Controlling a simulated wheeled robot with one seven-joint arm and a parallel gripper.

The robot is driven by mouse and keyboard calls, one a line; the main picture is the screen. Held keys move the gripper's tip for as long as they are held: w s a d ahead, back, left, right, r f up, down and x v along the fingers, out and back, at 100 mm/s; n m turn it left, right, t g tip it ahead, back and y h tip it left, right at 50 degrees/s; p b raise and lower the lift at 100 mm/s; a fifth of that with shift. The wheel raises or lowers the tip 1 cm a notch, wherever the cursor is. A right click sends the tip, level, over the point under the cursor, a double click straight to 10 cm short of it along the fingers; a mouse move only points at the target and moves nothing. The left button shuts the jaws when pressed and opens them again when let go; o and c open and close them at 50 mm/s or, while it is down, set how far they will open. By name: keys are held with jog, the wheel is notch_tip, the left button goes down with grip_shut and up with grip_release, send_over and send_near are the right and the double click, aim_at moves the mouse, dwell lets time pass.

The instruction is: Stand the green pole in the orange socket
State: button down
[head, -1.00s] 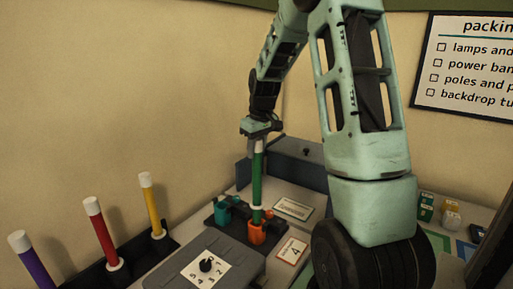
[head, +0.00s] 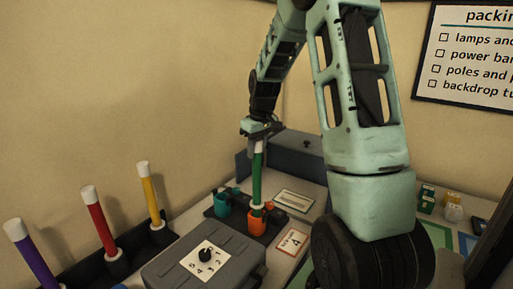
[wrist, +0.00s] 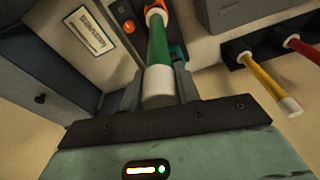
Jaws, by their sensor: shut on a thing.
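The green pole (head: 257,177) has white ends and stands close to upright. My gripper (head: 260,138) is shut on its top end. The pole's lower white end is at the mouth of the orange socket (head: 257,224) and seems partly inside; how deep it sits is hidden. In the wrist view the green pole (wrist: 158,45) runs away from my gripper (wrist: 158,98), and its far end meets the orange socket (wrist: 156,4) at the top edge.
A teal socket (head: 222,204) stands just left of the orange one. A grey case with a dial card (head: 204,259) lies in front. Purple (head: 33,257), red (head: 102,225) and yellow (head: 150,197) poles stand in a rack at left. A grey box (head: 285,155) is behind.

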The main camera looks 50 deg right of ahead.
jog(key=shift+f+b, duration=0.8)
jog(key=shift+f, duration=0.6)
jog(key=c, duration=0.9)
grip_release()
jog(key=shift+c, duration=0.2)
notch_tip(320, 180, up, 17)
jog(key=s+b, duration=0.2)
jog(key=shift+s+a+r, duration=0.15)
jog(key=shift+s, duration=0.15)
